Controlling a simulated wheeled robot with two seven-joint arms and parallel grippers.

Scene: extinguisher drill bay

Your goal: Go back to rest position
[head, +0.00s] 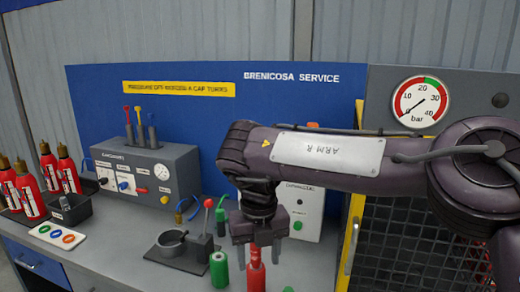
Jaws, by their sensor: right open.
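My right arm comes in from the right, and my right gripper (259,255) points down over the bench. Its jaws are open. A small red extinguisher (256,278) stands upright under them, with its top between or just behind the fingers; I cannot tell whether they touch. My left gripper is out of view.
A green cylinder (219,270) and a black lever fixture (180,250) stand left of the gripper. A grey control box (150,175) is behind. Several red extinguishers (29,195) stand far left. A yellow-framed mesh cage (410,245) is at right.

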